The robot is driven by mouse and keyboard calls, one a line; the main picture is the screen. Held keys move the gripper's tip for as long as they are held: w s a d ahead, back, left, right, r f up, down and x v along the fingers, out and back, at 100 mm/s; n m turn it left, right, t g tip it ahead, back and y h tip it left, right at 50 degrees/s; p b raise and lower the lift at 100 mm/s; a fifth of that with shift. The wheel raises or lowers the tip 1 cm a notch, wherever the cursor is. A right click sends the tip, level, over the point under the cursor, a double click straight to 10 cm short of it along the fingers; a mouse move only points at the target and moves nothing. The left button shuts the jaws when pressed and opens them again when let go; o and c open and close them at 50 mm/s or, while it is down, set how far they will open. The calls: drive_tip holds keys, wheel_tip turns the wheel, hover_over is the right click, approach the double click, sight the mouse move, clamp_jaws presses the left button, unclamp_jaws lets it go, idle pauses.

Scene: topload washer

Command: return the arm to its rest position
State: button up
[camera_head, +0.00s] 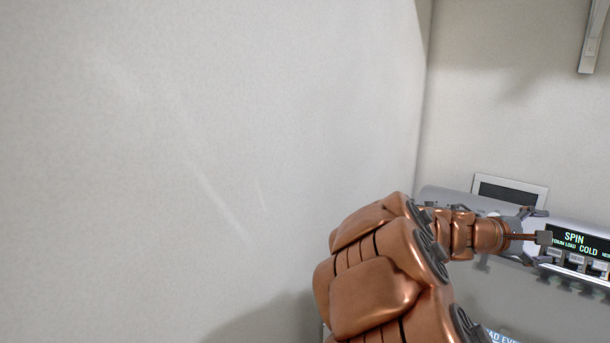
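My copper-coloured arm reaches from the bottom middle to the right in the head view. At its end, my gripper (538,237) is in front of the washer's control panel (590,244). Its dark fingers look spread apart, one above and one below. A thin rod with a small grey block at its end shows between them; I cannot tell whether it touches the panel. The display reads "SPIN" and "COLD", with several small buttons (577,261) under it. The gripper overlaps the panel's left part in the picture.
A plain pale wall (200,150) fills the left and middle. A framed dark plate (509,191) is behind the panel. A white bracket (593,40) hangs at the top right. The washer top (520,297) is partly visible below the gripper.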

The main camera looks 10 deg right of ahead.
drive_tip(key=s+a+f+m+g+y+p, duration=0.1)
drive_tip(key=s+a+f+m+y, duration=0.25)
drive_tip(key=s+a, duration=0.3)
drive_tip(key=s+a+f+m+y, duration=0.2)
drive_tip(key=s+a+f+y, duration=0.25)
drive_tip(key=a, duration=0.25)
drive_tip(key=s+a+f+y, duration=0.2)
drive_tip(key=s+a, duration=0.1)
drive_tip(key=a, duration=0.5)
drive_tip(key=s+a+f+y+p, duration=0.1)
drive_tip(key=s+a+f+y, duration=0.2)
drive_tip(key=a, duration=0.6)
drive_tip(key=s+a+f+y, duration=0.3)
drive_tip(key=s+a, duration=0.1)
drive_tip(key=a, duration=0.5)
drive_tip(key=shift+s, duration=0.3)
